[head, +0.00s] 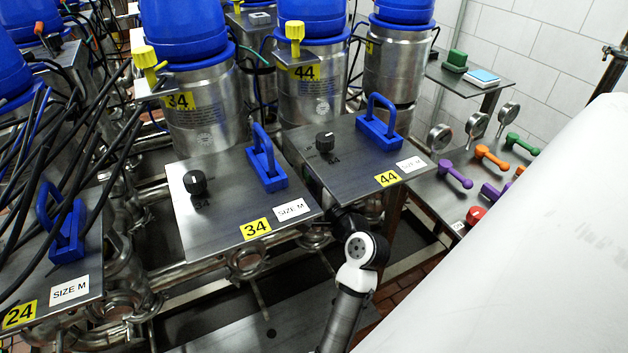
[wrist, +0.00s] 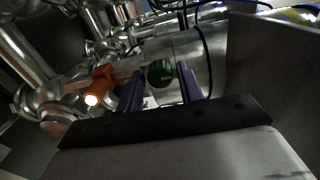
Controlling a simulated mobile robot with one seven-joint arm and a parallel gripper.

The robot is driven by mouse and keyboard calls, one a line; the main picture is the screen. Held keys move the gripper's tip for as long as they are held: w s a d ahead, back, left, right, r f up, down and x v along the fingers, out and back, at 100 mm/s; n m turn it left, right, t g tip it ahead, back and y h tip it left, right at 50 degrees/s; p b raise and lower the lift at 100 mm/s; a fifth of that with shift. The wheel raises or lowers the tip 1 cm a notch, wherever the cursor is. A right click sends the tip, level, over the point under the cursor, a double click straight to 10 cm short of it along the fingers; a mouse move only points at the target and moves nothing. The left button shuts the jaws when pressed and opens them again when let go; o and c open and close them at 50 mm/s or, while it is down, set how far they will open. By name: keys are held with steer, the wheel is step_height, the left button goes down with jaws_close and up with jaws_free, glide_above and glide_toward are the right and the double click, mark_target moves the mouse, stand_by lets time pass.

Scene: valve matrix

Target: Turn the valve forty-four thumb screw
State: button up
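The valve forty-four station has a metal plate (head: 350,160) with a yellow 44 tag, a blue handle (head: 380,122) and a black knob (head: 325,140). A yellow screw-like knob (head: 295,33) stands behind it above another 44 tag. My arm reaches under the front of this plate, which hides my gripper in the head view. In the wrist view my gripper (wrist: 161,92) has two purple fingers set apart. A round green knob (wrist: 160,73) shows in the gap between them, apparently beyond the tips; contact cannot be told. No label marks it as the thumb screw.
An orange part (wrist: 95,84) with a bright spot lies left of the fingers, beside steel pipes (wrist: 25,55). A grey metal wall (wrist: 275,75) is close on the right. The plate of station 34 (head: 235,205) adjoins on the left in the head view.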

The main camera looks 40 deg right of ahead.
steer(key=shift+o, duration=0.9)
steer(key=b+v, duration=0.4)
steer(key=v, duration=0.9)
steer(key=shift+s, duration=0.4)
